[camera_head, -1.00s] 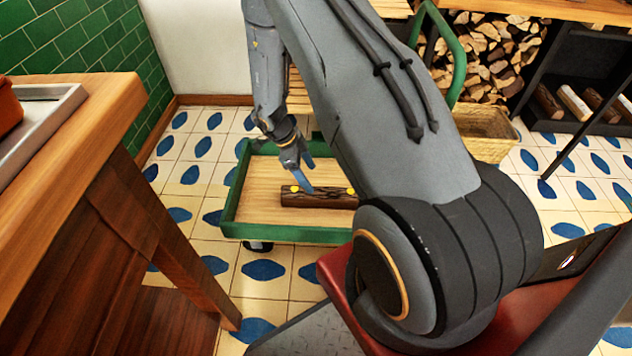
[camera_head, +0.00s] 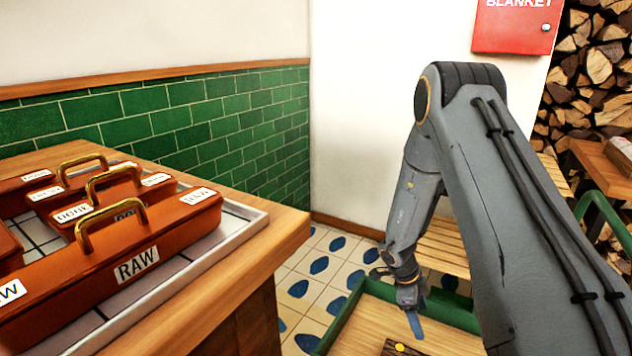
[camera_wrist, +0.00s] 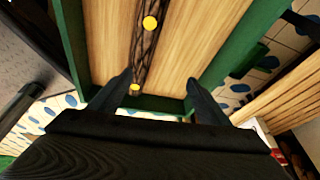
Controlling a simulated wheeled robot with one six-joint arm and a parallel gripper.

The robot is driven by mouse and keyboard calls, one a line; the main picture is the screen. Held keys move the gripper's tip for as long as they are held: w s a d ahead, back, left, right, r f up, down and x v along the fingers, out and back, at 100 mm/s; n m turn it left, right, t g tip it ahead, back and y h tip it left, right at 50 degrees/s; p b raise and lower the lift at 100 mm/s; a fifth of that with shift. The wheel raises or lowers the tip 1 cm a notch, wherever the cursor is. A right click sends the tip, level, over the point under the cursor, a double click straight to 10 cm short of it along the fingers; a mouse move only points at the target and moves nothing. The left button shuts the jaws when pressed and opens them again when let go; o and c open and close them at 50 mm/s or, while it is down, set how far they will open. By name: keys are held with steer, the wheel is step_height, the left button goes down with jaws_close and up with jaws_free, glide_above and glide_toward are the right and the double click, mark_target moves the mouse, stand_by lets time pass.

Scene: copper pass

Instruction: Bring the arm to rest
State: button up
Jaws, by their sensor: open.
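My gripper (camera_head: 413,310) hangs from my bent arm above the green-rimmed wooden cart (camera_head: 345,318). In the wrist view my gripper's two fingers (camera_wrist: 165,92) stand wide apart with nothing between them that they hold. A dark log (camera_head: 398,348) with yellow dots lies on the cart's wooden bed below my gripper. The log also shows in the wrist view (camera_wrist: 142,55), apart from the fingers. Most of the log is cut off in the head view.
A wooden counter (camera_head: 262,235) at left carries a metal tray (camera_head: 215,252) with several brick-red boxes (camera_head: 150,240) labelled RAW and DONE. A slatted bench (camera_head: 445,245) stands behind the cart, and stacked firewood (camera_head: 595,60) is at far right. A red box (camera_head: 515,25) hangs on the white wall.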

steer(key=w+a+r+n+t, duration=0.2)
steer(key=w+r+n+t, duration=0.3)
steer(key=r, duration=0.5)
steer(key=a+r+n+t+y, duration=0.2)
steer(key=a+r+n+y, duration=0.1)
steer(key=a+r+n, duration=0.6)
steer(key=s+a+r+n+g, duration=0.1)
steer(key=s+r+n, duration=0.2)
steer(key=s, duration=0.4)
steer(key=s+a+r+n+g+y, duration=0.1)
steer(key=s+r+n, duration=0.15)
steer(key=s, duration=0.45)
steer(key=s+a+r+n+g, duration=0.1)
steer(key=s+r+n, duration=0.1)
steer(key=s+n, duration=0.35)
steer(key=s+a+r+n+g, duration=0.1)
steer(key=s+a+r+g, duration=0.15)
steer(key=s+a, duration=0.4)
steer(key=s+a+r+n+g, duration=0.1)
steer(key=s+a+r+n, duration=0.1)
steer(key=s+a+r, duration=0.35)
steer(key=s+d+r+m+p, duration=0.1)
steer(key=d+r+m+p, duration=0.3)
steer(key=d+r+p, duration=0.8)
step_height(320, 180, up, 2)
steer(key=p, duration=1.1)
steer(key=shift+s+r+m, duration=0.2)
steer(key=shift+s+m, duration=0.05)
steer(key=shift+m, duration=0.15)
